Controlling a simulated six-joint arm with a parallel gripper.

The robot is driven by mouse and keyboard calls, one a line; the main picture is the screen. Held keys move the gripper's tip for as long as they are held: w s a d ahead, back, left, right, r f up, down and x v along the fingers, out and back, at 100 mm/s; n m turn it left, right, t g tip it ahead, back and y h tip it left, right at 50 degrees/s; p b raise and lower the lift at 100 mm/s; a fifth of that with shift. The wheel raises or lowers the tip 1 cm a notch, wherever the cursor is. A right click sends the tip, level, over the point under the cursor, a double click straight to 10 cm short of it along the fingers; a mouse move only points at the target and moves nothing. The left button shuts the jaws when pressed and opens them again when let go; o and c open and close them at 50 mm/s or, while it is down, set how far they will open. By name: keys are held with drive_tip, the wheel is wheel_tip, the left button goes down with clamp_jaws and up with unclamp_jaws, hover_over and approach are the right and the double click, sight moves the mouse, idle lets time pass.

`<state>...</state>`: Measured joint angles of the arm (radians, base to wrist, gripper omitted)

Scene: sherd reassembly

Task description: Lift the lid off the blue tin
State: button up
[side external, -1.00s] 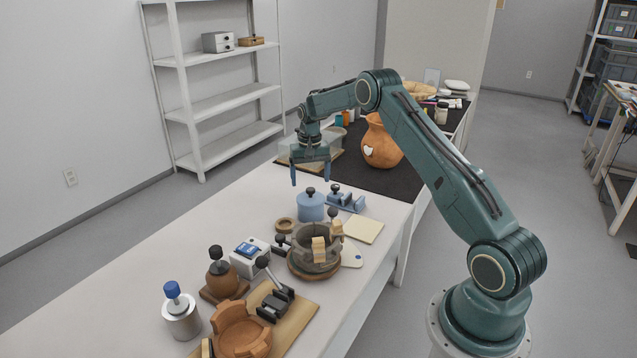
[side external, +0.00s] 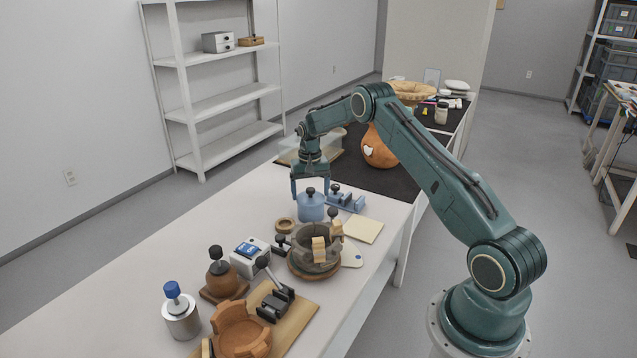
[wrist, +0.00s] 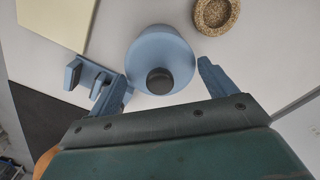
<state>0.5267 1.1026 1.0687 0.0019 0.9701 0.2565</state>
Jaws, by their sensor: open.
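The blue tin (side external: 311,211) stands upright on the white table, with its lid on and a dark round knob (side external: 310,191) on top. In the wrist view the tin's blue lid (wrist: 160,50) shows from above, with the black knob (wrist: 159,81) towards my gripper. My gripper (side external: 310,194) is open just above the tin, one blue finger to each side of the knob. In the wrist view its fingers (wrist: 162,80) stand apart with the knob between them, and neither visibly touches it.
A blue clamp-like fixture (side external: 346,199) stands close right of the tin. A cork ring (side external: 285,226), a grey pot (side external: 312,248) and a cream pad (side external: 362,229) lie nearer the camera. A terracotta jar (side external: 378,150) stands behind on the dark mat.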

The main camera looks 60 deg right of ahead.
sight(310, 189)
drive_tip(key=c, duration=1.6)
drive_tip(key=shift+f, duration=0.1)
drive_tip(key=shift+c, duration=0.8)
drive_tip(key=shift+s+a, duration=0.1)
wheel_tip(310, 189, up, 20)
